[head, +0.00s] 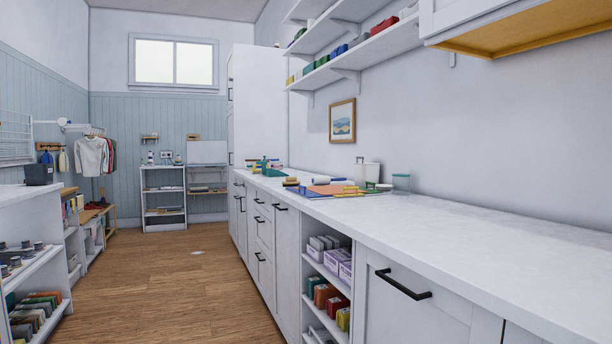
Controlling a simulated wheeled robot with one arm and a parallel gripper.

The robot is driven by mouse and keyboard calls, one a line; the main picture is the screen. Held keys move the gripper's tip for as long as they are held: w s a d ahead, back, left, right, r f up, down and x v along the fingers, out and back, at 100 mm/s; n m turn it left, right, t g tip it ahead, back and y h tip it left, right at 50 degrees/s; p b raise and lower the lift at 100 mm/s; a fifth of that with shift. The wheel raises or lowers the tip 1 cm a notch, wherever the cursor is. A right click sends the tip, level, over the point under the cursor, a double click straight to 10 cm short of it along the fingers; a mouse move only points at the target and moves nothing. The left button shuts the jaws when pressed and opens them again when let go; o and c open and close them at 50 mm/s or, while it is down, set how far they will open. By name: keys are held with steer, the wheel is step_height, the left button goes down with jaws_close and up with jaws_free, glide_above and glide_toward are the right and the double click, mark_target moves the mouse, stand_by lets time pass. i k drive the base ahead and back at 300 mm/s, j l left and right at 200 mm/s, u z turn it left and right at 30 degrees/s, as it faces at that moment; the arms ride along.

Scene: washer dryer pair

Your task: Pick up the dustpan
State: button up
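I cannot make out a dustpan in the head view. A small pale flat item (197,252) lies on the wood floor down the aisle, too small to identify. Several items are crowded on the far part of the long white counter (440,228), among them a green item (266,164) and flat blue and orange pieces, which I cannot name with certainty. My gripper is not in view.
The wood floor (160,290) is open along the aisle. Cabinets with black handles (403,285) and an open shelf bay (328,277) line the right. Low white shelves (35,265) stand at left. A white bookcase (163,198) stands at the back wall. Wall shelves (365,48) hang above the counter.

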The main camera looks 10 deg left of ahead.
mark_target(266, 172)
steer(key=i+j+u, duration=0.3)
steer(key=j, duration=0.25)
steer(key=i+j+u, duration=0.45)
steer(key=i+j, duration=0.15)
steer(key=i, duration=0.4)
steer(key=i+j+u, duration=0.15)
steer(key=i, duration=0.55)
steer(key=i+j+u, duration=0.15)
steer(key=i, duration=1.2)
steer(key=i+j+z, duration=0.15)
steer(key=i, duration=0.45)
steer(key=i+j, duration=0.1)
steer(key=i, duration=0.5)
steer(key=l+z, duration=0.05)
